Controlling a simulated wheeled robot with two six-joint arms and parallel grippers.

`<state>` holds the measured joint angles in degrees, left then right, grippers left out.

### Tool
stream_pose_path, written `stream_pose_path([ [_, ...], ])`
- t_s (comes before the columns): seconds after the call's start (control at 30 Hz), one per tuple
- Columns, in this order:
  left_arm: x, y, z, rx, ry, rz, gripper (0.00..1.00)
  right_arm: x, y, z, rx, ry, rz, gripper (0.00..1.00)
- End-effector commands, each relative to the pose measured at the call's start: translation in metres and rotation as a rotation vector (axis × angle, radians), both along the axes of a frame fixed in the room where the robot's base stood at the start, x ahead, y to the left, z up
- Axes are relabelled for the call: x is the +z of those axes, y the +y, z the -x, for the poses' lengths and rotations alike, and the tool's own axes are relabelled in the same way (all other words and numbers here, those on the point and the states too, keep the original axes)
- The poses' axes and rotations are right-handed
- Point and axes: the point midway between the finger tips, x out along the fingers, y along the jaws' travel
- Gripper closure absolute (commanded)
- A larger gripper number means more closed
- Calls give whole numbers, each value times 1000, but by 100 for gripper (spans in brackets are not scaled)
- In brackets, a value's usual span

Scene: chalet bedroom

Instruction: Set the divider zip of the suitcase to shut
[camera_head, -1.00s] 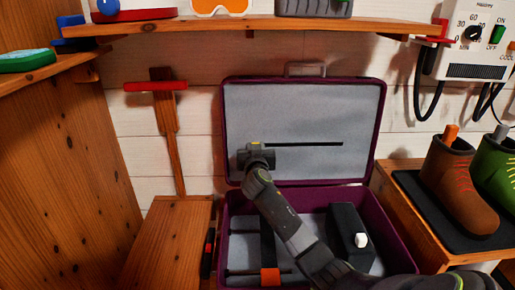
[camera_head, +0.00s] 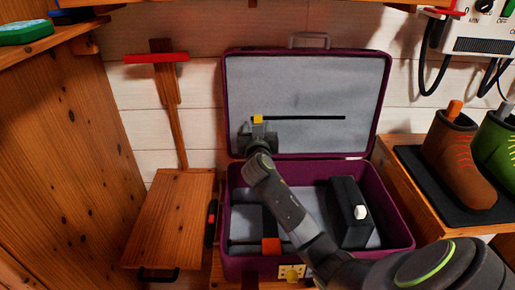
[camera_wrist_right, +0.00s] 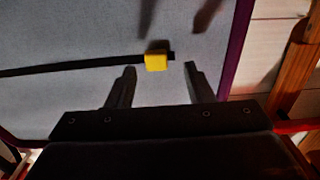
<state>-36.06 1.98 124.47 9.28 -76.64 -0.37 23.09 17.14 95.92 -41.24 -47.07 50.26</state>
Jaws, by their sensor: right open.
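The purple suitcase (camera_head: 400,232) stands open, its grey-lined lid (camera_head: 300,85) upright at the back. A dark zip line (camera_head: 305,118) runs across the lid's lining. A small yellow zip pull (camera_head: 257,119) sits near the line's left end in the head view. In the right wrist view the yellow pull (camera_wrist_right: 156,61) is near the line's right end. My right gripper (camera_head: 258,131) is just below the pull, open and empty. In the wrist view its two fingers (camera_wrist_right: 160,72) are apart, with the pull just beyond and between their tips. My left gripper is not in view.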

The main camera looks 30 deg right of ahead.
Motion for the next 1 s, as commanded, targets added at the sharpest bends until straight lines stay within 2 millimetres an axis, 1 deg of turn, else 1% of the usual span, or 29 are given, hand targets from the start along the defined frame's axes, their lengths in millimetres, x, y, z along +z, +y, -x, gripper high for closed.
stream_pose_path([
  [0.03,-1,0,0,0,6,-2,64,0,5,9,1,1,-3,53],
  [0.3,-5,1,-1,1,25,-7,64,0,36,58,1,0,-6,53],
  [0.4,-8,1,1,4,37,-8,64,0,47,75,2,0,-6,53],
  [0.5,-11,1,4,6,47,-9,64,-1,55,88,2,0,-6,53],
  [0.7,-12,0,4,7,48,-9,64,0,64,102,1,-1,-2,53],
  [1.0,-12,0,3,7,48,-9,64,0,65,104,1,-1,-1,53],
])
